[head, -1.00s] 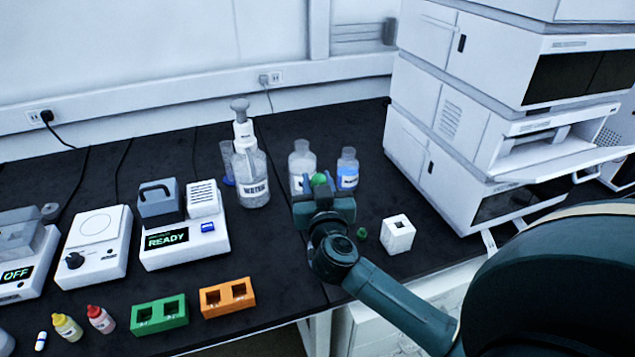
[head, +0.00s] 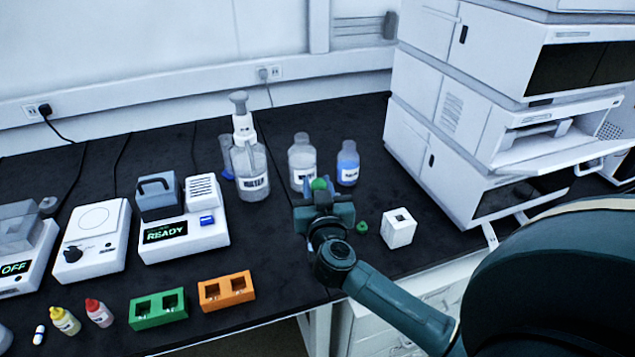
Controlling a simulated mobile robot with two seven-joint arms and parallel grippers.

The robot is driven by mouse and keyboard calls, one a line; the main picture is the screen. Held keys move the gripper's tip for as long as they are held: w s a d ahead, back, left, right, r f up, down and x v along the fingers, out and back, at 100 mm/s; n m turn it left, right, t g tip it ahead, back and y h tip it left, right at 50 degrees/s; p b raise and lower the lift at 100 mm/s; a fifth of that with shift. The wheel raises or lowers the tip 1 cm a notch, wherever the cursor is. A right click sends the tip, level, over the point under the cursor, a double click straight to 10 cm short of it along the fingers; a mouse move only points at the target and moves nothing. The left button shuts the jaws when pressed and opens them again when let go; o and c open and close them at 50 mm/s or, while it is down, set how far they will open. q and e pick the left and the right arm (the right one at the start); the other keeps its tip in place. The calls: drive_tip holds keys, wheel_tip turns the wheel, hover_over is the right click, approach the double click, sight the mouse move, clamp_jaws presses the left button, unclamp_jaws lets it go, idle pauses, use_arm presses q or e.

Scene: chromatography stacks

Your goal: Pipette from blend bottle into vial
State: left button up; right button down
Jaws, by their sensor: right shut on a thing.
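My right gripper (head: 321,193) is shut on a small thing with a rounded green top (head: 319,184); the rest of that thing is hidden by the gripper. The gripper is in front of a clear bottle (head: 302,155) with a white label, whose text I cannot read. A bottle with blue liquid (head: 347,165) stands to the right of it. A white block (head: 398,235) with a square opening stands to the right of the gripper. A small green cap (head: 361,227) lies on the bench beside it. I cannot make out a vial. My left gripper is not in view.
A water bottle (head: 251,178) stands behind left. A device reading READY (head: 205,240), a stirrer-like device (head: 92,240), a green block (head: 158,309) and an orange block (head: 226,292) are to the left. The chromatography stack (head: 455,160) bounds the right side.

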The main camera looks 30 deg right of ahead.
drive_tip(key=shift+f+b, duration=0.45)
drive_tip(key=shift+f, duration=0.95)
drive_tip(key=shift+f+b, duration=0.9)
drive_tip(key=shift+f, duration=1.3)
drive_tip(key=c, duration=1.6)
unclamp_jaws()
drive_tip(key=shift+c, duration=0.2)
